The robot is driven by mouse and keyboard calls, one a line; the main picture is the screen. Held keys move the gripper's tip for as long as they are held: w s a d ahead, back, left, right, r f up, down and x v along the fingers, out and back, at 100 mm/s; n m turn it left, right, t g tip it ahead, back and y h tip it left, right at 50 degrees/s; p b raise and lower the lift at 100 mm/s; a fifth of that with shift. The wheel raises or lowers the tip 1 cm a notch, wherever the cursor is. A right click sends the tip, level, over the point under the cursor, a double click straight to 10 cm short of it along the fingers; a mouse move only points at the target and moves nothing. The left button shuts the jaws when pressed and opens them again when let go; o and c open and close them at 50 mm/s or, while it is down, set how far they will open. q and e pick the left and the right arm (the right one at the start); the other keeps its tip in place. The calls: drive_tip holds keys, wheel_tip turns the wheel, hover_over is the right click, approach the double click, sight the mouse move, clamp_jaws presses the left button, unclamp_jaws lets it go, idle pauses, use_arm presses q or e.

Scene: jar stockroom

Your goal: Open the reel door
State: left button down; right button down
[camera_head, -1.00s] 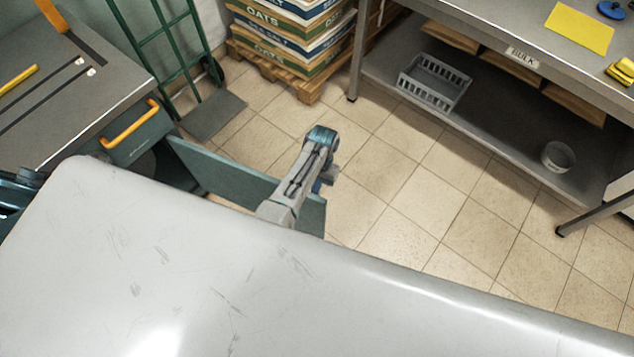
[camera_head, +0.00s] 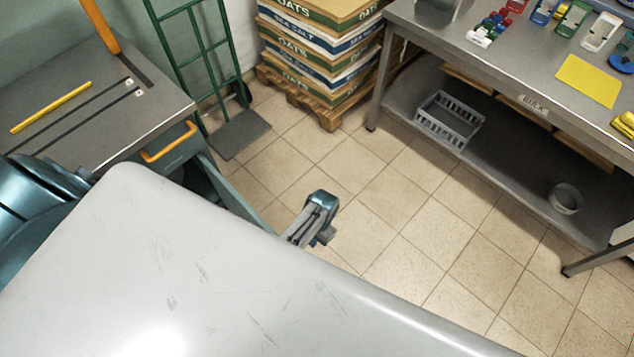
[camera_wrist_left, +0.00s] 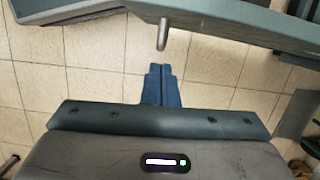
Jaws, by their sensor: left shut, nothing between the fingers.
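The reel door is a teal panel (camera_head: 236,198) standing out from the cabinet under the left table, so it is open. Its far part is hidden behind the pale surface in front. In the left wrist view the door (camera_wrist_left: 235,20) crosses the top, with a short grey peg handle (camera_wrist_left: 162,34) on it. My left gripper (camera_head: 317,241) hangs over the floor near the door's outer end. In the wrist view its blue fingers (camera_wrist_left: 162,84) are together and empty, apart from the peg. My right gripper is not in view.
An orange handle (camera_head: 168,143) is on the cabinet front. A green hand truck (camera_head: 205,60) and stacked sacks (camera_head: 315,45) on a pallet stand behind. A steel workbench (camera_head: 470,40) with a grey basket (camera_head: 449,120) below is at right. The tiled floor (camera_head: 410,215) between is clear.

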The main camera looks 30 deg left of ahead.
use_arm(q)
drive_tip(key=v, duration=1.1)
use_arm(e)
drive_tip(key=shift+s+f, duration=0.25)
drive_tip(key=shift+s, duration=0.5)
use_arm(q)
drive_tip(key=shift+s+f, duration=0.15)
drive_tip(key=shift+s, duration=0.1)
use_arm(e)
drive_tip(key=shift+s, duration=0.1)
